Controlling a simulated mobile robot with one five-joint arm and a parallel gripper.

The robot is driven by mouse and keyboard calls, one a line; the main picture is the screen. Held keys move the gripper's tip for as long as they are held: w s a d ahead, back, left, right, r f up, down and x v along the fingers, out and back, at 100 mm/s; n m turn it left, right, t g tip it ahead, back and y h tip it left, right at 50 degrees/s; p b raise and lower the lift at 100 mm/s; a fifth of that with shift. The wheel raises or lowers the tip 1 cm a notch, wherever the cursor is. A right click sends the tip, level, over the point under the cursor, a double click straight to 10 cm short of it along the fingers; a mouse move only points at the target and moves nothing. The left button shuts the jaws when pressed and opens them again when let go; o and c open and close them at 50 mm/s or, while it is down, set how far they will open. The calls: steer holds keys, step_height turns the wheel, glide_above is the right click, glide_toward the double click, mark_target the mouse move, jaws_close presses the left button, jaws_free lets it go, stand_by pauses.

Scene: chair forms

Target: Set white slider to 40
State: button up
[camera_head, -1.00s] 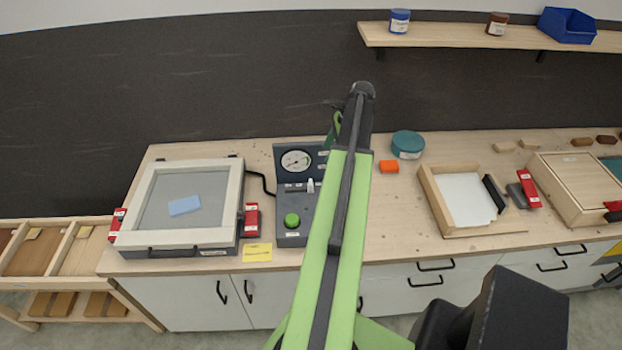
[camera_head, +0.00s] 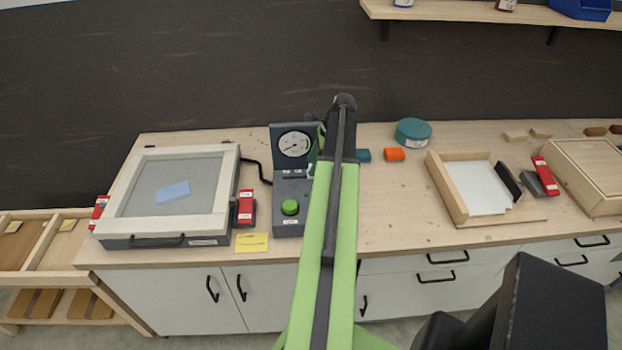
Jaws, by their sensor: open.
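The dark control box (camera_head: 289,188) stands on the bench, with a round dial (camera_head: 294,144) on its upright back panel and a green knob (camera_head: 290,207) on its lower face. A small part of the white slider (camera_head: 310,171) shows at the box's right side, beside my arm; its setting cannot be read. My green and black arm reaches up across the middle of the view and covers the box's right edge. My gripper (camera_head: 318,137) is at the far end of the arm, by the right edge of the dial panel. It is mostly hidden behind the arm, and its fingers are hard to make out.
A yellow note (camera_head: 251,242) lies in front.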

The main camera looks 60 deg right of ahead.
steer(key=b+x, duration=0.1)
steer(key=x, duration=0.2)
steer(key=shift+s, duration=0.1)
steer(key=shift+r, duration=0.1)
jaws_close()
steer(key=shift+d, duration=0.1)
stand_by(1.1)
